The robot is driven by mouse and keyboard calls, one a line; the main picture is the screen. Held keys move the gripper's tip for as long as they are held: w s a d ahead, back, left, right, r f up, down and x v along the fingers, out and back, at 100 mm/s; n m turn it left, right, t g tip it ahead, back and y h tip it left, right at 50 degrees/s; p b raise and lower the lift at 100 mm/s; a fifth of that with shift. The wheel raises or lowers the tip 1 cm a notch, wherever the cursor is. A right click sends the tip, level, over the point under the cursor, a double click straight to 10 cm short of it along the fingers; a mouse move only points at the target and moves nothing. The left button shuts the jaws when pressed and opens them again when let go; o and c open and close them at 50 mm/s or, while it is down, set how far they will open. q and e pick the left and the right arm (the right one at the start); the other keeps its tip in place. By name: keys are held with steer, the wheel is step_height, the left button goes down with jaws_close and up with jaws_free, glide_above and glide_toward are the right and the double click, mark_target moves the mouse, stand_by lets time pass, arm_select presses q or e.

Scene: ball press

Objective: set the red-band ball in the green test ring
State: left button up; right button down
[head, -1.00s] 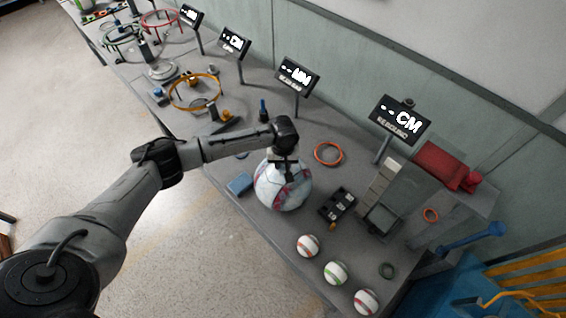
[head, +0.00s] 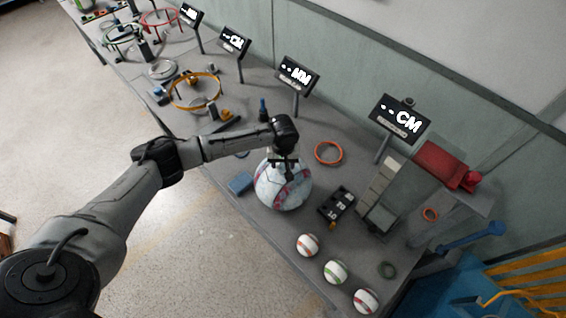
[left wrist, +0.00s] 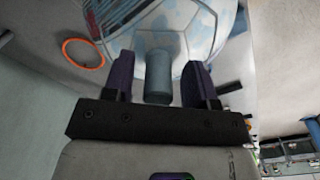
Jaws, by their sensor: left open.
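A large white ball (head: 270,194) with red bands and pale blue patches sits on the bench, below my left gripper (head: 287,167). In the left wrist view the ball (left wrist: 205,22) fills the top, and a grey-blue stem (left wrist: 158,75) stands between the open, dark fingers of my left gripper (left wrist: 158,82). Smaller white balls lie at the front: one with a red band (head: 366,300), one with a green band (head: 335,272) and one with an orange-red band (head: 308,245). My right gripper is out of view.
An orange ring (head: 328,153) lies right of the large ball, a blue block (head: 240,183) left of it. A black number block (head: 337,203) and a stepped ramp (head: 381,190) stand to the right. Display screens (head: 401,119) line the back. A yellow ring stand (head: 195,90) is farther off.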

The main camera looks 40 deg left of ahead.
arm_select(q)
step_height(320, 180, up, 12)
steer(key=p, duration=0.1)
steer(key=s+d+f+m+t+h, duration=0.2)
steer(key=s+d+f+m, duration=0.75)
steer(key=s+d, duration=0.6)
steer(key=s+a, duration=0.2)
steer(key=s, duration=0.6)
steer(key=s+a+f+t+y, duration=0.1)
steer(key=s, duration=0.7)
steer(key=shift+s+a+y, duration=0.3)
steer(key=shift+s+a, duration=0.1)
